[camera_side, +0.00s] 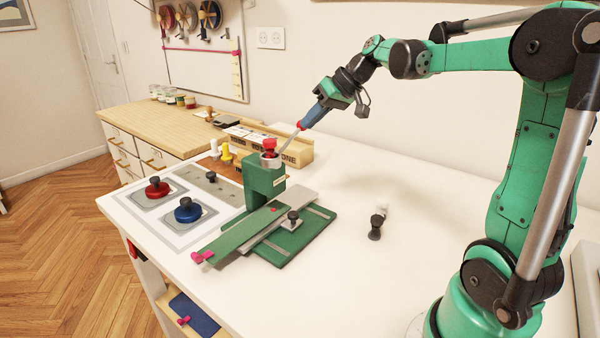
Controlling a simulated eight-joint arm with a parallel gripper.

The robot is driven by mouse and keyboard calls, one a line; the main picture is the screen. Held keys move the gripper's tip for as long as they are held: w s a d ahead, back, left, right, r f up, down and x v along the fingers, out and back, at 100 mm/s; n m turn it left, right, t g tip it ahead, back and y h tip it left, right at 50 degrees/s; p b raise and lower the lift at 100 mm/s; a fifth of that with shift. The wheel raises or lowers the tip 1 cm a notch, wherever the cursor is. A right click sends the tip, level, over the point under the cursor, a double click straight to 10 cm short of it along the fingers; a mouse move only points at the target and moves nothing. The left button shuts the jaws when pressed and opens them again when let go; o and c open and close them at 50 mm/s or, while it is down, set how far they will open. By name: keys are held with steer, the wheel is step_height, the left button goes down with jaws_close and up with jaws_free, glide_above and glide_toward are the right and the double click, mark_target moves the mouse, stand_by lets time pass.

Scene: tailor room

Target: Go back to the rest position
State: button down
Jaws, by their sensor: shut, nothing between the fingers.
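My gripper (331,97) is shut and empty at the end of my raised arm, in the upper middle of the view. A slim blue part with a red end (314,114) shows just below and left of it. I cannot tell whether the tip touches the knob or whether the slim part is separate from my gripper.
A green plate (290,238) spreads before the fixture. A small black-and-white item (376,226) stands to the right. A labelled box (297,150) is behind.

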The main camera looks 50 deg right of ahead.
steer(key=s+a+f+n+h, duration=0.1)
steer(key=s+a+f, duration=0.2)
steer(key=a, duration=0.5)
steer(key=s+a+f+n+h, duration=0.1)
steer(key=s+a+f, duration=0.3)
steer(key=s+a, duration=0.2)
steer(key=shift+s+a+f+g+h, duration=0.3)
steer(key=shift+a+h, duration=0.1)
steer(key=shift+a, duration=0.7)
